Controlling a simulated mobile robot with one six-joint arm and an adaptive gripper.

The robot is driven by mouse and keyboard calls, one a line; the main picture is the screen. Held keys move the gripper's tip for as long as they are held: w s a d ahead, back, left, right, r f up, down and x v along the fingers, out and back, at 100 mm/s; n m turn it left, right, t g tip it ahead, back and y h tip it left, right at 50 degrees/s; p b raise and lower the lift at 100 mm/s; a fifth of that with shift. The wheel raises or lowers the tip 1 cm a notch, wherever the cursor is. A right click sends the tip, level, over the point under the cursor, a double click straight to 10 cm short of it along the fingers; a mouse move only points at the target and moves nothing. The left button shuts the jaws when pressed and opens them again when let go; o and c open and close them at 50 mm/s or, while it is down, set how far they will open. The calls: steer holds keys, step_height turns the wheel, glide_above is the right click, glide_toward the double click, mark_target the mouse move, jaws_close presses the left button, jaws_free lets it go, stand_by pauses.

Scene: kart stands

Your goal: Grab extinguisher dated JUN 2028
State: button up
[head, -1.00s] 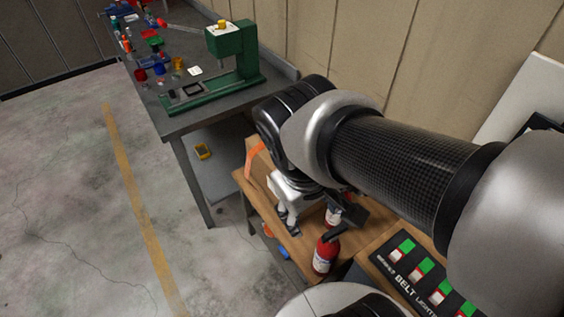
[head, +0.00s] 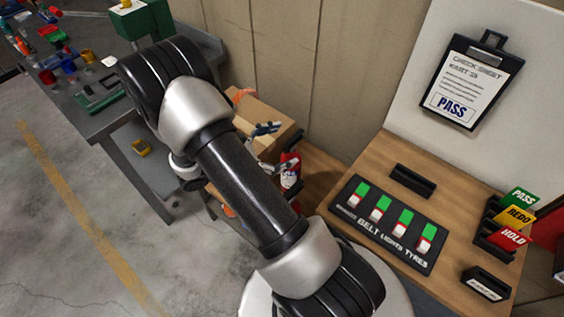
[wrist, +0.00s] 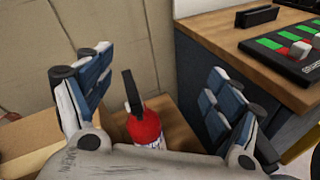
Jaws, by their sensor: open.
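A red fire extinguisher (wrist: 147,130) with a black handle and a partly visible white label stands upright on a low wooden surface. In the wrist view it shows between the spread fingers of my gripper (wrist: 160,85), nearer the left one. I cannot tell whether the fingers touch it. In the head view, red and white extinguisher parts (head: 291,168) show just right of my arm, beside my open gripper (head: 272,148). My arm hides much of that area. No date is readable, and I cannot make out a second extinguisher clearly now.
A cardboard box (head: 270,118) stands behind the gripper against the wall. To the right is a wooden bench (head: 370,160) with a switch panel (head: 385,225). Its side lies close to the right finger. A grey workbench (head: 85,125) with small items stands at the left.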

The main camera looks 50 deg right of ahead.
mark_target(291, 176)
step_height(291, 176, down, 20)
steer(key=w+d+r+n+t+h+b, duration=0.1)
steer(key=w+n+t+h, duration=0.15)
steer(key=n+t, duration=0.55)
steer(key=d+n+b, duration=0.1)
steer(key=d+b, duration=0.1)
steer(key=d, duration=0.5)
steer(key=shift+w+d+g, duration=0.2)
steer(key=shift+w+g, duration=0.1)
steer(key=shift+w, duration=0.15)
steer(key=shift+f, duration=0.1)
jaws_close()
